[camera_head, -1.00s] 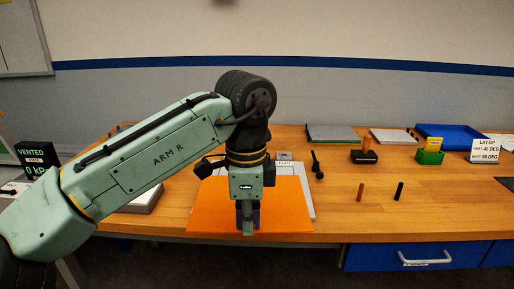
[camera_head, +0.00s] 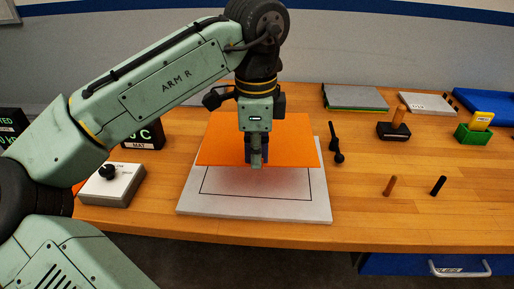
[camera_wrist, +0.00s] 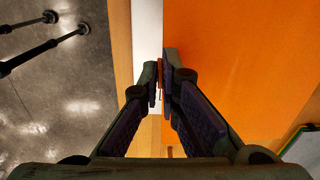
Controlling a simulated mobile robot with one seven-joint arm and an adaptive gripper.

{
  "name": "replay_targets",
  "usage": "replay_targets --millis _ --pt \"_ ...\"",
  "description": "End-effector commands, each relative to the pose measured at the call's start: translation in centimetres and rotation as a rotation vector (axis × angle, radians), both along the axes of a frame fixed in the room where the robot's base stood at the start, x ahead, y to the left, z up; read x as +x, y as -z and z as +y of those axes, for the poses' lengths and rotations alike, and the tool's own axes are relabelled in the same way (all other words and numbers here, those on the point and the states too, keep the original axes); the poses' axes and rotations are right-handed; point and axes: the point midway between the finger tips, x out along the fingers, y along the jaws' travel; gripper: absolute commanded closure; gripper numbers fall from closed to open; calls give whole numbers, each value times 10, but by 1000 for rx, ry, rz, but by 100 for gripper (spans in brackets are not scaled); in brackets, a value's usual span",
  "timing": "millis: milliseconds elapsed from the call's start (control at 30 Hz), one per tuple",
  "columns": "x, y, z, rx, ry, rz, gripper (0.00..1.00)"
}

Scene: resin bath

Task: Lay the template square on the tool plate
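The template, a flat orange sheet (camera_head: 222,140), is held above the rear part of the tool plate; it also fills the right of the wrist view (camera_wrist: 235,60). My gripper (camera_head: 256,163) is shut on its front edge near the middle, and the fingertips (camera_wrist: 163,85) meet there in the wrist view. The tool plate (camera_head: 200,205) is a pale slab with a black rectangular outline. The sheet hides its back part and the back of the outline. A reddish tint on the plate lies below the sheet's front edge. The gap's height is hard to judge.
A grey box with a black knob (camera_head: 112,184) stands left of the plate. A black handled tool (camera_head: 336,146) lies close to its right. Stacked sheets (camera_head: 355,98) and a green holder (camera_head: 472,133) are behind. Bare wood lies front right.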

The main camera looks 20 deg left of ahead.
Motion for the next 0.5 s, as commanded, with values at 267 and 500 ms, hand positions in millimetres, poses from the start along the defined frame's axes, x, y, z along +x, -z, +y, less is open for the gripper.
replay_targets --millis 267,500 --pt "0 -1 0 -1 3 1 100" --pt "0 28 1 1 1 1 100"
